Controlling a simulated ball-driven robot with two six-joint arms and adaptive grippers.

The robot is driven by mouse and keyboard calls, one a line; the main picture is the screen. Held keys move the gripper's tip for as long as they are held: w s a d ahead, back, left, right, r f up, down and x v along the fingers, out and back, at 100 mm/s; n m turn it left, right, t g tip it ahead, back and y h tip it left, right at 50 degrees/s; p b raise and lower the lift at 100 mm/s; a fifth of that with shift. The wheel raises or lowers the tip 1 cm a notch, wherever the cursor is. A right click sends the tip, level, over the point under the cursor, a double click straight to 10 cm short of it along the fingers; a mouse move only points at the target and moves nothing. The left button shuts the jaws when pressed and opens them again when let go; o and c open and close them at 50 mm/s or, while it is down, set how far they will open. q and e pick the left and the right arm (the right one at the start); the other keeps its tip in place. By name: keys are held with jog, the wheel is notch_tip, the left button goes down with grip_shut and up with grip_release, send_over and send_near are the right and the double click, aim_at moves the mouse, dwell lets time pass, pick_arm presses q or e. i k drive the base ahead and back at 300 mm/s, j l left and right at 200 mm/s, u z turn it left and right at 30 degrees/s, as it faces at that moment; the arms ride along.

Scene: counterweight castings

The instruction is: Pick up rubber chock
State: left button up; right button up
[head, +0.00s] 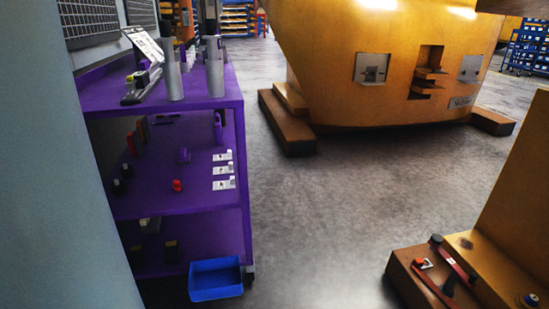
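I cannot make out a rubber chock for certain. Neither of my grippers shows in the head view.
Grey cylinders (173,75) stand on the cart's top. A red knob-like piece (177,185) and white cards (222,170) lie on the middle shelf. A blue bin (215,279) is at the cart's foot. Large yellow castings (400,70) rest on brown blocks (290,128). Open floor lies between.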

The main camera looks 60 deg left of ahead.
aim_at(173, 249)
jog(key=u, duration=2.75)
jog(key=i+j+z, duration=0.25)
jog(key=i+j, duration=0.2)
jog(key=j, duration=0.15)
jog(key=i+j+z, duration=0.15)
jog(key=j, duration=0.2)
jog(key=i+j+z, duration=0.1)
jog(key=i+j, duration=0.15)
jog(key=i+j+z, duration=0.15)
jog(key=j, duration=0.35)
jog(key=i+j+z, duration=0.15)
jog(key=j, duration=0.2)
jog(key=i+j+z, duration=0.1)
jog(key=j, duration=0.35)
jog(key=i+j+z, duration=0.15)
jog(key=j, duration=0.25)
